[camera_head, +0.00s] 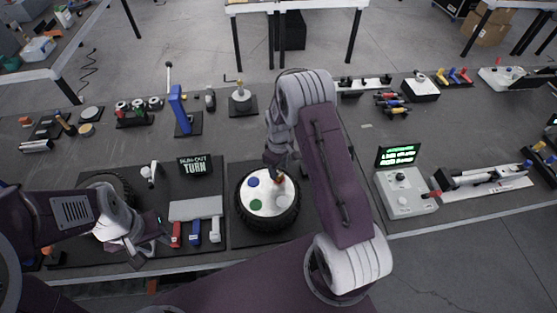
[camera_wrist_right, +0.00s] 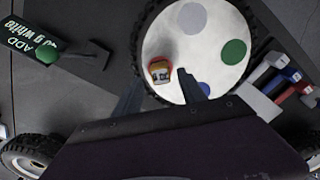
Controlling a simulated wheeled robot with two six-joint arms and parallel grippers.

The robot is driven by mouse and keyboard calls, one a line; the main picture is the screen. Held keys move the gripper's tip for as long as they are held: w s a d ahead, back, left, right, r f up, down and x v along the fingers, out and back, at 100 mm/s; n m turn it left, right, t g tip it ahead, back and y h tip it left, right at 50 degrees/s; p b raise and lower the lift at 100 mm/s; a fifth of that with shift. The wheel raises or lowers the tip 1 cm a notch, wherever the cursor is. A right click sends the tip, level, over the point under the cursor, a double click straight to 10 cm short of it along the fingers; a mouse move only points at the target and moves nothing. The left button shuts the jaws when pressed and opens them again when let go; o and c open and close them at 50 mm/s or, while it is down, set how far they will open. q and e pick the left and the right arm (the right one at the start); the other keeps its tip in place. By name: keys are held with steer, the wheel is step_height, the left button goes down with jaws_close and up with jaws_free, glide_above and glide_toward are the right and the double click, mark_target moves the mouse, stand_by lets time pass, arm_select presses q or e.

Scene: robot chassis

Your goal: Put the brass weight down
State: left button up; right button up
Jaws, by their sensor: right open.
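The brass weight (camera_wrist_right: 160,72), a small orange-brown piece with a printed label, rests on the white face of a wheel (camera_wrist_right: 168,40) in the right wrist view. Blue, green and pale grey spots mark that face. In the head view the weight (camera_head: 280,180) is partly hidden by my right gripper (camera_head: 275,163) above it. In the wrist view my right gripper (camera_wrist_right: 160,94) is open, its two fingers spread on either side of the weight's near end and not closed on it. My left gripper (camera_head: 150,240) is low at the left, its fingertips unclear.
The wheel (camera_head: 241,212) lies on a dark mat. A sign (camera_head: 195,166) stands behind a grey block with red, blue and white handles (camera_head: 195,232). A second wheel (camera_head: 105,183) is at the left. A white control box (camera_head: 405,192) stands at the right. My right arm covers the middle.

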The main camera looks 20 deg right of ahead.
mark_target(279, 173)
step_height(279, 173, up, 9)
steer(key=b, duration=0.1)
steer(key=shift+f, duration=0.2)
